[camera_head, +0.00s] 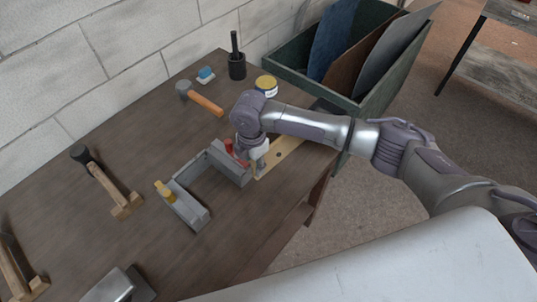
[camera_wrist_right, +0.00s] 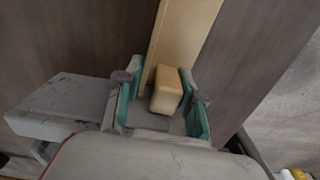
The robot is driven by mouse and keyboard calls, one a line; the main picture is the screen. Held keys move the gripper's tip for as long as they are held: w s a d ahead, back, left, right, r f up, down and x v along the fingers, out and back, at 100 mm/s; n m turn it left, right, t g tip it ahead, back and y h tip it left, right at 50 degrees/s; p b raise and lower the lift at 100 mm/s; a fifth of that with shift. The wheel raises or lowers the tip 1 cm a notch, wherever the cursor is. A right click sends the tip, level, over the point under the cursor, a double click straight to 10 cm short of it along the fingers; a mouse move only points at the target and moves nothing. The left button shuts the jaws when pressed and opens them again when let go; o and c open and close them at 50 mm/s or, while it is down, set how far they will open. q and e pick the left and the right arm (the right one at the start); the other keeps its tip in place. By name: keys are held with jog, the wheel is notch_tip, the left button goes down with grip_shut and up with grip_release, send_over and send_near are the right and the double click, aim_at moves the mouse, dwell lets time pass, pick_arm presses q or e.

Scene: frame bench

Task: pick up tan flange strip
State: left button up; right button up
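The tan flange strip (camera_head: 284,152) lies flat on the brown bench near its right edge, with dark holes along it. One end is hidden under my right gripper (camera_head: 256,168). In the right wrist view the strip (camera_wrist_right: 186,35) runs up from between the fingers, and a raised tan block (camera_wrist_right: 166,91) stands on its near end. My right gripper (camera_wrist_right: 160,104) is open, its teal-padded fingers on either side of the block with gaps visible. My left gripper is not in view.
A grey U-shaped frame (camera_head: 186,205) with yellow and red handles sits just left of my right gripper. A green bin (camera_head: 375,98) of panels is beyond the bench.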

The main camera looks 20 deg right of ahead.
grip_shut()
jog(key=shift+r, duration=0.1)
